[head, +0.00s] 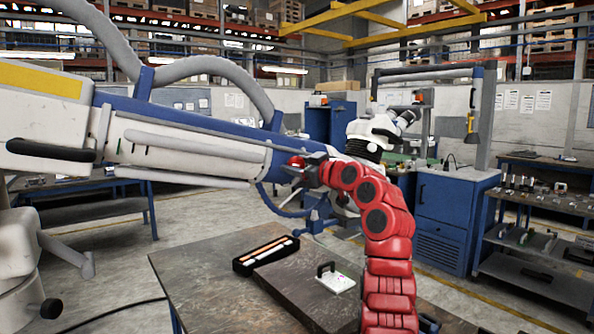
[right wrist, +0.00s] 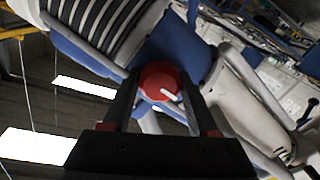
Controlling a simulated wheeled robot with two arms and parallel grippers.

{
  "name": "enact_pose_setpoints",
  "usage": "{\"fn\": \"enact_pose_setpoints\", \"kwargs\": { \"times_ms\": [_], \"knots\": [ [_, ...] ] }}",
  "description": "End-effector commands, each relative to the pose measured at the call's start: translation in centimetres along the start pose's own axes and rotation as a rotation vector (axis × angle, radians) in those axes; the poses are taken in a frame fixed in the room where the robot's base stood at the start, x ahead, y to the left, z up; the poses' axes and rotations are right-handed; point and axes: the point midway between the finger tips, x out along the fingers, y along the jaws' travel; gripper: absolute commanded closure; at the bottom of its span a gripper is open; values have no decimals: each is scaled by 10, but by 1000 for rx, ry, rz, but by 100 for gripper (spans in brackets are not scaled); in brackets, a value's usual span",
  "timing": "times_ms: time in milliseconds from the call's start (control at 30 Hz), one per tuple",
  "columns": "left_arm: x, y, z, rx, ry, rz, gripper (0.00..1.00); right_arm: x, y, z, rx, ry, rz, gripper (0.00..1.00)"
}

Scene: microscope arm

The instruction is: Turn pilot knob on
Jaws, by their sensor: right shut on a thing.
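The pilot knob is a round red knob with a white pointer mark, on the blue and white microscope arm (head: 200,150). In the head view the knob (head: 297,161) shows small, at the end of my red right arm. In the right wrist view the knob (right wrist: 158,78) sits between the two dark fingers, its white mark slanting to the lower right. My right gripper (head: 303,172) is shut on the knob, and its fingers (right wrist: 160,92) stand on either side of it. My left gripper is in neither view.
A dark table (head: 205,275) stands below the arm. On it are a black tray (head: 243,265) with light sticks and a white plate (head: 335,281) with a black handle. A blue cabinet (head: 440,220) and shelves (head: 545,245) stand at the right.

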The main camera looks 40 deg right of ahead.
Motion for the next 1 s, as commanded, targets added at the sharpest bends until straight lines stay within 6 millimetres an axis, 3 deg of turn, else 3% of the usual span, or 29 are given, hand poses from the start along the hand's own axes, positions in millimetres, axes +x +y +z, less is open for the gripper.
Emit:
{"fn": "enact_pose_setpoints", "kwargs": {
  "times_ms": [400,967,1000],
  "knots": [
    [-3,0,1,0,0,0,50,0,-1,1,-192,-1,0,96],
    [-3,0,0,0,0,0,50,0,-1,0,-220,0,0,96],
    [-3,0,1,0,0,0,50,0,-1,0,-220,0,0,35]
  ]
}}
